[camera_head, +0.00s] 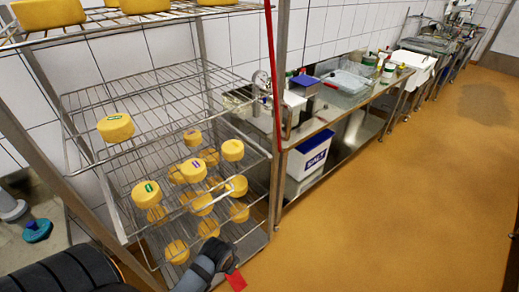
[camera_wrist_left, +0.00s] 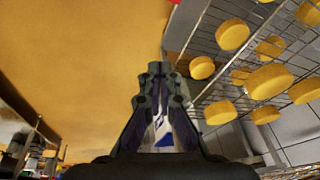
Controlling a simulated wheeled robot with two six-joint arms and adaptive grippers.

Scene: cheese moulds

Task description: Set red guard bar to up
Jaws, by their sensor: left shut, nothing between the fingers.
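A thin red bar (camera_head: 271,60) stands almost upright along the front corner post of the wire rack in the head view. Its top runs out of the picture. A small flat red piece (camera_head: 236,281) shows beside my left gripper, low in the head view; I cannot tell whether it belongs to the bar. My left gripper (camera_head: 222,258) is at the rack's lower front, well below the bar. In the left wrist view, the left gripper (camera_wrist_left: 155,70) is shut with nothing between its fingertips. A bit of red (camera_wrist_left: 175,2) shows at that view's top edge. My right gripper is not in view.
The wire rack (camera_head: 160,93) holds several yellow cheeses (camera_head: 116,127) on its shelves, close to my left arm. A steel bench (camera_head: 335,112) with a white salt bin (camera_head: 309,158) below stands right of it. The orange floor (camera_head: 400,215) is open.

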